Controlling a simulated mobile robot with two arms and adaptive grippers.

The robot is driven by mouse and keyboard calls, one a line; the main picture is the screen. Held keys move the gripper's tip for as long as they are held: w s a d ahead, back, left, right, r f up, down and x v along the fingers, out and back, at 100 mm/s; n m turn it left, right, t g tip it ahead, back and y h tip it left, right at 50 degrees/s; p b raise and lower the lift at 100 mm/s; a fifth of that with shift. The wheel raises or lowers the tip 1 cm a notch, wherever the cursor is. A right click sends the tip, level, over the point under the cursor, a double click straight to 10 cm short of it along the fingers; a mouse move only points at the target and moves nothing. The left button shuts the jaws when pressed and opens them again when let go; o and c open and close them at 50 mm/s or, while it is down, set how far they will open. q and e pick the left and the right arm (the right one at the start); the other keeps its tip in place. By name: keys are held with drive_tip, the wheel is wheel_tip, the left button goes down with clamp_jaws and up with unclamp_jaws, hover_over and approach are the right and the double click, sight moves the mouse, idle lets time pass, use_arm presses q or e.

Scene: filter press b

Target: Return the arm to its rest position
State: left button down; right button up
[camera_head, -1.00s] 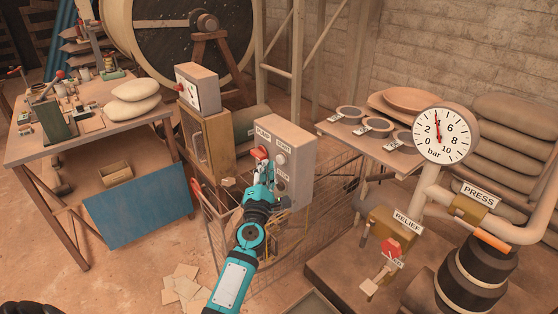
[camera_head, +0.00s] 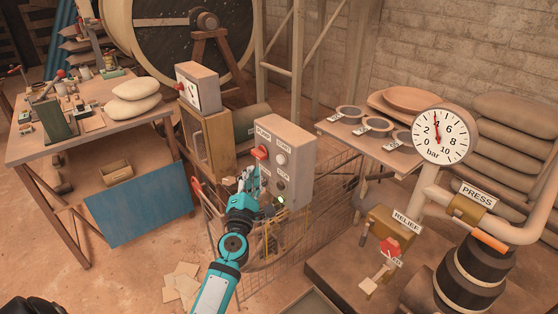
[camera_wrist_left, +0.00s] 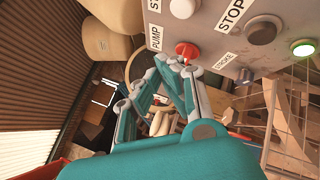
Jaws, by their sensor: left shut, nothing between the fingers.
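My left arm comes in from the bottom of the head view. Its gripper (camera_head: 252,174) is shut and empty, just below and left of the red PUMP knob (camera_head: 261,152) on the grey control box (camera_head: 298,166). In the wrist view the shut fingertips (camera_wrist_left: 176,66) appear close below the red knob (camera_wrist_left: 187,50); I cannot tell whether there is a small gap. A green lamp (camera_head: 281,198) glows low on the box and also shows in the wrist view (camera_wrist_left: 303,47). My right gripper is not in view.
A yellow-brown cabinet (camera_head: 209,143) stands behind to the left, and a workbench (camera_head: 85,150) farther left. The RELIEF valve (camera_head: 389,247) and pressure gauge (camera_head: 440,136), near 4 bar, stand to the right. Paper sheets (camera_head: 182,280) lie on the floor.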

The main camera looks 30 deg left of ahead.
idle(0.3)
use_arm(q)
drive_tip(key=s+d+f+m+g+h, duration=0.1)
drive_tip(key=d+f+m+h, duration=0.3)
drive_tip(key=f, duration=0.6)
drive_tip(key=d+f+m+g+h, duration=0.1)
drive_tip(key=d+f+m+g, duration=0.15)
drive_tip(key=f+m, duration=0.45)
drive_tip(key=s+d+f+m+g+h, duration=0.15)
drive_tip(key=s+f, duration=0.25)
drive_tip(key=f, duration=0.4)
drive_tip(key=s+d+f+m+g, duration=0.2)
drive_tip(key=s+d+f+m, duration=0.15)
drive_tip(key=f, duration=0.45)
drive_tip(key=s+d+f+m+g+h, duration=0.1)
drive_tip(key=s+d+f+m, duration=0.1)
drive_tip(key=s+f, duration=0.4)
drive_tip(key=s+d+f+m+g+h, duration=0.15)
drive_tip(key=s+f+m+g, duration=0.4)
drive_tip(key=s+f, duration=0.8)
drive_tip(key=s+f+m+g, duration=0.2)
drive_tip(key=s+f+m, duration=0.1)
drive_tip(key=s, duration=0.8)
drive_tip(key=s+f+m+g+y, duration=0.1)
drive_tip(key=s+f+m+g, duration=0.1)
drive_tip(key=s, duration=0.9)
drive_tip(key=f+m, duration=0.1)
drive_tip(key=m, duration=0.1)
drive_tip(key=shift+s+f+m, duration=0.35)
drive_tip(key=shift+s+f, duration=0.05)
